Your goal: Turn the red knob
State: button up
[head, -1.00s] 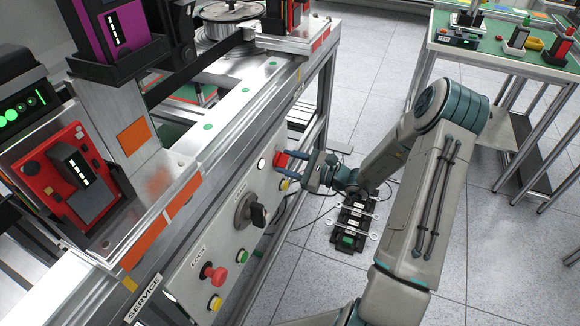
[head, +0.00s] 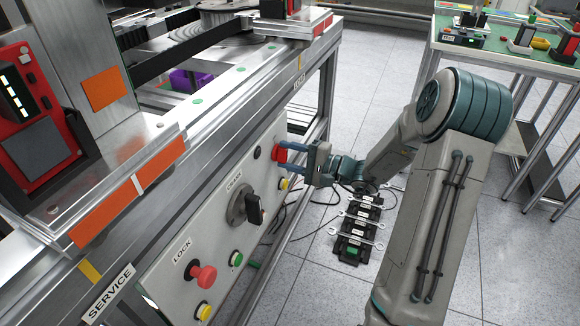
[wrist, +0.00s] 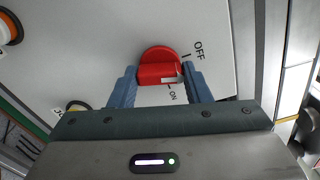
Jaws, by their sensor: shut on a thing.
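The red knob (head: 280,152) is on the far part of the grey sloped control panel. In the wrist view the red knob (wrist: 158,53) has a raised bar with a white pointer mark, which sits between the OFF and ON labels. My gripper (head: 286,151) reaches it from the right. In the wrist view my gripper (wrist: 160,74) has one finger on each side of the bar and is shut on it.
A black CLAMP selector (head: 253,208), a red LOCK button (head: 202,276), a green button (head: 236,258) and yellow buttons (head: 284,184) share the panel. A black rack with wrenches (head: 355,229) lies on the floor below. A green-topped table (head: 500,60) stands at right.

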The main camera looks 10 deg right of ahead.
jog(key=shift+s+f+n+b, duration=0.1)
jog(key=shift+f+n+b, duration=0.15)
jog(key=shift+n+b, duration=1.45)
jog(key=shift+r+b, duration=0.1)
jog(key=shift+b, duration=0.25)
jog(key=o, duration=1)
jog(key=shift+r, duration=0.1)
jog(key=p+v, duration=0.3)
jog(key=v, duration=1)
jog(key=shift+s+d, duration=0.3)
